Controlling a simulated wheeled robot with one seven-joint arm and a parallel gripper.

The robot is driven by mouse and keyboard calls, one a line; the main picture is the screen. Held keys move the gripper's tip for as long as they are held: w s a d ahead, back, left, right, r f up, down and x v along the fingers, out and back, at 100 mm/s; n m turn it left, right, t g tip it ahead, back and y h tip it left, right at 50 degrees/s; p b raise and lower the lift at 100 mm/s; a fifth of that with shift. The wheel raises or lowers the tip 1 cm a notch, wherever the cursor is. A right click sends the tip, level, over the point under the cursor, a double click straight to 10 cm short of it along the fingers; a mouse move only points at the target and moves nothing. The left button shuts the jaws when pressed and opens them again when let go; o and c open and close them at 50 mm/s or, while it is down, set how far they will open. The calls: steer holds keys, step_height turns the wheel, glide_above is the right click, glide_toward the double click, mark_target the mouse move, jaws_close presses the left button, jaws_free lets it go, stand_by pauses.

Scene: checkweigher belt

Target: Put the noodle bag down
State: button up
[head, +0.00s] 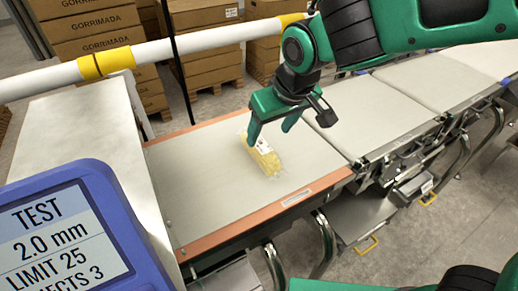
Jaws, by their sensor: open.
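The noodle bag (267,160) is a clear, yellowish pack with a white label. It lies on the grey belt section (205,185) with orange side rails. My green gripper (270,137) is above the bag, its fingers pointing down and apart. The left finger is close beside the bag's upper left end and overlaps it in the picture. I cannot tell whether that finger touches the bag. The right finger is clear of it, to the upper right.
A display (62,240) stands at the lower left. A white rail with yellow bands (160,50) crosses behind the belt. Boxes (85,30) are stacked at the back. More belt sections (378,115) continue to the right. The belt around the bag is clear.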

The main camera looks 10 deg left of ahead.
mark_target(262, 145)
steer(key=x, duration=0.4)
steer(key=shift+f, duration=0.1)
steer(key=shift+x, duration=2.7)
steer(key=shift+s+a, duration=0.1)
steer(key=shift+a, duration=0.1)
steer(key=c, duration=1.4)
